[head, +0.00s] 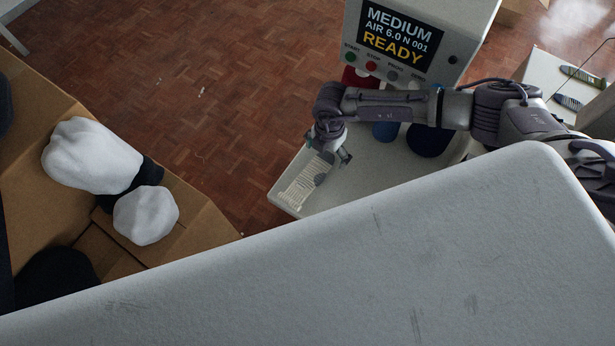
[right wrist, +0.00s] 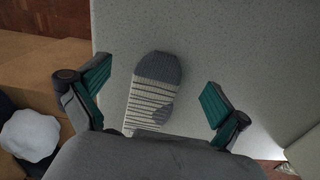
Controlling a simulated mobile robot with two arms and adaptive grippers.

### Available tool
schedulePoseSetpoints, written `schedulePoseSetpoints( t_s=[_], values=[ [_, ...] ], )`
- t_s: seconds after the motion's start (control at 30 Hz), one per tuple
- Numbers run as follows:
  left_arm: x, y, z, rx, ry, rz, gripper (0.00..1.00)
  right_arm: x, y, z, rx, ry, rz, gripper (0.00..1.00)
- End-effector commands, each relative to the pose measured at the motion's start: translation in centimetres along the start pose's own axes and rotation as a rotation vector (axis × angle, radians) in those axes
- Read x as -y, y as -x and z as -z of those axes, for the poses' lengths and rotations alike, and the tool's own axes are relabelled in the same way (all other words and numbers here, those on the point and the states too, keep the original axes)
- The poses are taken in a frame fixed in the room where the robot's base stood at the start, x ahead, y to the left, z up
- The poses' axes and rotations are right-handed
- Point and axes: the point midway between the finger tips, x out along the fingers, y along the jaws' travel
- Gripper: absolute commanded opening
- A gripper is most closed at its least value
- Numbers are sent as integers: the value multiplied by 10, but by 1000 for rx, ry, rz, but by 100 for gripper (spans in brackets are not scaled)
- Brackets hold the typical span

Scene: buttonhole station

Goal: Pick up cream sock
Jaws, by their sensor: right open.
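The cream sock (head: 303,189) lies flat on the machine's pale shelf (head: 281,197). It has dark stripes, a grey end and a grey patch, and it also shows in the right wrist view (right wrist: 145,105). My right gripper (head: 330,154) is over the sock's upper part in the head view and hides some of it. In the right wrist view my right gripper (right wrist: 158,76) is open, with one green-padded finger on each side of the sock. Neither finger touches it. My left gripper is not in view.
The machine's panel (head: 400,30) reads READY and stands behind the shelf. Blue round parts (head: 428,140) sit beneath my right arm. A cardboard box (head: 190,212) with white and dark bundles is at left. A large pale surface (head: 400,250) fills the foreground.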

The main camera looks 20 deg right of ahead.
Motion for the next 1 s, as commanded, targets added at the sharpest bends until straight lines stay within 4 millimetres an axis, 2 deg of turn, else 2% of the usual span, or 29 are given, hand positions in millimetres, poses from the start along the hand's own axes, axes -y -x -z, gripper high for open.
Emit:
schedulePoseSetpoints(
  t_s=[0.87,0.9,1.0],
  values=[
    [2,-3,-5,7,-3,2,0,0,-4,0,0,0,-1,100],
    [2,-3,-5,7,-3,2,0,0,-4,0,0,0,-1,98],
    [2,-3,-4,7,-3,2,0,0,-4,0,-1,0,-1,82]
  ],
)
